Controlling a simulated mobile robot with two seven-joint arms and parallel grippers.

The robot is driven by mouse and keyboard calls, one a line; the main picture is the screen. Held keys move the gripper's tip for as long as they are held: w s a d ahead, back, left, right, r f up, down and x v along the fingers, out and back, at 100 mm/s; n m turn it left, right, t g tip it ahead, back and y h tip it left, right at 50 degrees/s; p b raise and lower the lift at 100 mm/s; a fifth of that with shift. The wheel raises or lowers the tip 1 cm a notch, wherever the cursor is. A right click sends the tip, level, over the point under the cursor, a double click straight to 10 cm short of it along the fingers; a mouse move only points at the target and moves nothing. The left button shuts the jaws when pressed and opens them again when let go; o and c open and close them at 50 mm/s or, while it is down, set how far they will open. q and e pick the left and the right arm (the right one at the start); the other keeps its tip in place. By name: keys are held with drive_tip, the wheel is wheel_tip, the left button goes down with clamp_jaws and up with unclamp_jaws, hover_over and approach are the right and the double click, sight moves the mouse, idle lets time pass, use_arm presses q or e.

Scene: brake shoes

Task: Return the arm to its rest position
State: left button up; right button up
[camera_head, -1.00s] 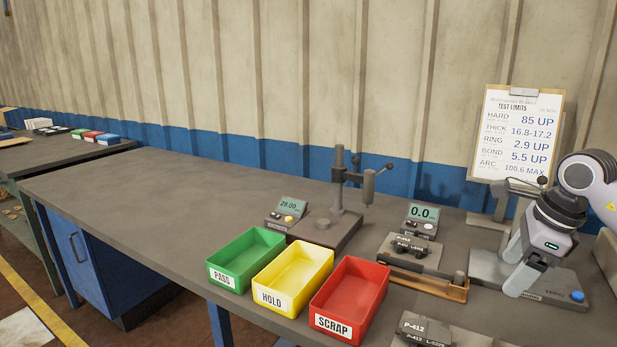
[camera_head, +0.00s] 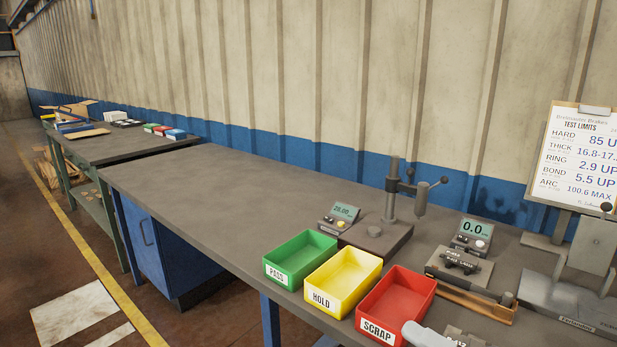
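A pale grey rounded piece, which looks like a finger of my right gripper (camera_head: 426,336), shows at the bottom edge, in front of the scrap bin's lower right corner. The rest of that gripper is out of the picture, so its opening and any load are hidden. My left gripper is not in view.
Green PASS (camera_head: 300,275), yellow HOLD (camera_head: 322,300) and red SCRAP (camera_head: 377,331) bins stand along the bench's (camera_head: 215,195) front edge and look empty. Behind them are a gauge stand (camera_head: 391,205), a readout (camera_head: 473,235) and a dark part (camera_head: 459,262). The bench's left is clear.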

drive_tip(key=s+d+f+m+h+p, duration=0.1)
drive_tip(key=s+d+f+m+h, duration=0.1)
drive_tip(key=s+f+m+h, duration=0.5)
drive_tip(key=s+d+f+m+g+h+p, duration=0.1)
drive_tip(key=s+f+m+h, duration=0.6)
drive_tip(key=f+m, duration=0.8)
drive_tip(key=s+d+m, duration=0.1)
drive_tip(key=m, duration=0.4)
drive_tip(key=shift+s+d+m, duration=0.15)
drive_tip(key=shift+s+m, duration=0.2)
drive_tip(key=shift+m, duration=0.05)
